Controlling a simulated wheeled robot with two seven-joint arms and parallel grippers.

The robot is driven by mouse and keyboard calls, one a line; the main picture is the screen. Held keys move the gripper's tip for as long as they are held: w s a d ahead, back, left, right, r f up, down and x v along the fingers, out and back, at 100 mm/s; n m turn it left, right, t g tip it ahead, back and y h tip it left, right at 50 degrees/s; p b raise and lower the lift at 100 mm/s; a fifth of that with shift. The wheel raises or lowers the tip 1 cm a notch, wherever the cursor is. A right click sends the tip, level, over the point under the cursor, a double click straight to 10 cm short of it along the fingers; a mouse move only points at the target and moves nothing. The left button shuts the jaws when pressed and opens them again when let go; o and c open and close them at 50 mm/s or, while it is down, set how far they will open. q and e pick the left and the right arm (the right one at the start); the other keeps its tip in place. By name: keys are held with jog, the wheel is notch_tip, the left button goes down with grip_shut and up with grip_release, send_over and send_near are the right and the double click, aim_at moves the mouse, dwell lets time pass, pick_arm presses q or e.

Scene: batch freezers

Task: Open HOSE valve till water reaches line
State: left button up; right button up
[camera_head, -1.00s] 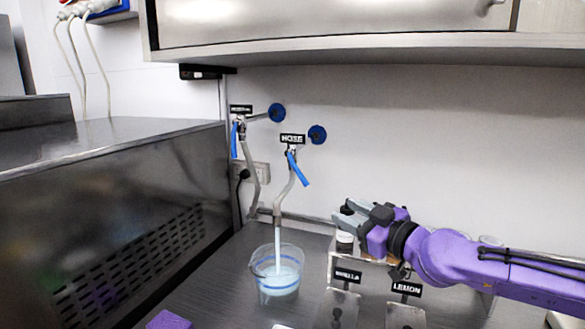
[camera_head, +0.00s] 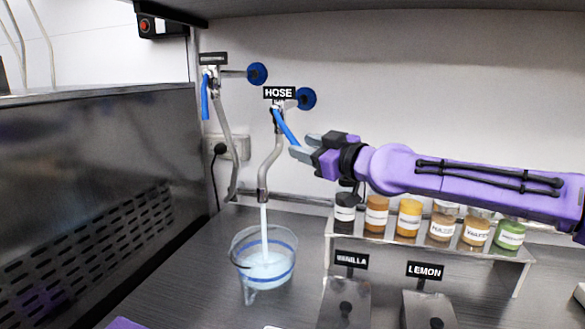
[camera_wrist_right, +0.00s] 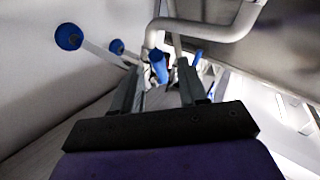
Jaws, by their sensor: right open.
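The HOSE valve (camera_head: 278,106) is on the back wall under its black label, its blue lever (camera_head: 285,127) slanting down to the right. Water runs from its spout into a clear pitcher (camera_head: 249,289) with blue marking. The water (camera_head: 265,262) partly fills it; I cannot tell its exact level against the line. My right gripper (camera_head: 301,147) is open, with its fingertips close to the lever's lower end. In the right wrist view the blue lever (camera_wrist_right: 158,68) shows between the open fingers; contact cannot be told. My left gripper is not in view.
A second valve with a blue lever (camera_head: 204,98) is on the wall to the left. A rack (camera_head: 480,250) of several jars stands below my right arm. VANILLA (camera_head: 351,259) and LEMON (camera_head: 424,270) signs stand in front. A metal machine (camera_head: 100,190) fills the left.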

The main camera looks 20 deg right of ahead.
aim_at(296, 142)
jog(key=p+x, duration=0.1)
jog(key=x, duration=0.2)
jog(key=shift+w+r, duration=0.1)
jog(key=shift+w, duration=0.25)
jog(key=shift+w+a+r+p, duration=0.1)
jog(key=shift+a+r+p, duration=0.1)
jog(key=shift+p, duration=0.15)
jog(key=shift+w+a+f, duration=0.1)
jog(key=shift+w+f, duration=0.15)
jog(key=shift+w, duration=0.15)
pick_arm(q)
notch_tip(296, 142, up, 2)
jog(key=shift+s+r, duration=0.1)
pick_arm(e)
jog(key=shift+s+r, duration=0.1)
grip_shut()
